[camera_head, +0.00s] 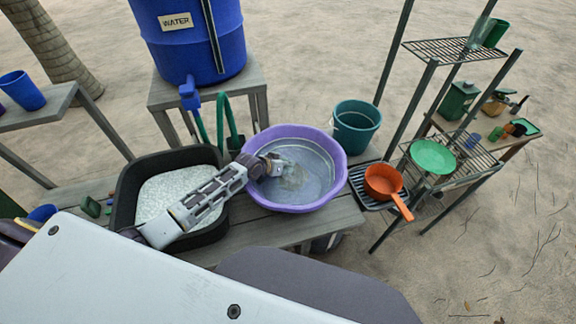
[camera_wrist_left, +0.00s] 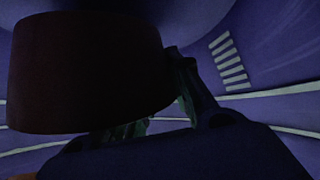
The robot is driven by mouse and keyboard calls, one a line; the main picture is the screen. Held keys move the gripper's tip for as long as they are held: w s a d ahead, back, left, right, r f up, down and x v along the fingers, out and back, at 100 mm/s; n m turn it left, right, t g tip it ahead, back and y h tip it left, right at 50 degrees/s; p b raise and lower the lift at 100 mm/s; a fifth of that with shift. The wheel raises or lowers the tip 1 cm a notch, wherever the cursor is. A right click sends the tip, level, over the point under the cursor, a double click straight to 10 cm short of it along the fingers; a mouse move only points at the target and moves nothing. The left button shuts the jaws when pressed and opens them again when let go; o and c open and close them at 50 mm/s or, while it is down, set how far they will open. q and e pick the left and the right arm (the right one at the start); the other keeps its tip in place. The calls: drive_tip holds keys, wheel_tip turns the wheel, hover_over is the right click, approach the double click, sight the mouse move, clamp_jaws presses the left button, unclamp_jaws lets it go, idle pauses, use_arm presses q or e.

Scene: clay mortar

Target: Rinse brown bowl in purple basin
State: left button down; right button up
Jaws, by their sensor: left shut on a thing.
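The purple basin (camera_head: 335,150) stands on a low grey table and holds clear water. My left arm reaches in over its left rim, and my left gripper (camera_head: 272,165) is low inside the basin. In the dark left wrist view, the brown bowl (camera_wrist_left: 88,72) fills the upper left, tilted close to the camera, and the gripper (camera_wrist_left: 185,80) is shut on its edge. In the head view the bowl is hard to make out; only a murky patch shows in the water by the fingertips. My right gripper is not in view.
A black tub (camera_head: 125,195) with whitish suds stands left of the basin. A teal bucket (camera_head: 356,126) is behind right, an orange pan (camera_head: 384,182) on a rack to the right. A blue water barrel (camera_head: 200,45) stands behind. A wire shelf (camera_head: 455,50) is at far right.

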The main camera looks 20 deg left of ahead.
use_arm(q)
drive_tip(key=shift+a+f, duration=0.1)
drive_tip(key=shift+a, duration=0.05)
drive_tip(key=shift+w+d, duration=0.15)
drive_tip(key=shift+d, duration=0.6)
drive_tip(key=shift+w+d, duration=0.1)
drive_tip(key=shift+d, duration=0.35)
drive_tip(key=shift+s+a+p, duration=0.15)
drive_tip(key=shift+a+p, duration=0.1)
drive_tip(key=shift+a, duration=0.35)
drive_tip(key=shift+s+a+p, duration=0.15)
drive_tip(key=shift+a+p, duration=0.05)
drive_tip(key=shift+a, duration=0.4)
drive_tip(key=shift+w+d, duration=0.15)
drive_tip(key=shift+d, duration=0.5)
drive_tip(key=shift+w+d, duration=0.15)
drive_tip(key=shift+d, duration=0.45)
drive_tip(key=shift+a, duration=0.2)
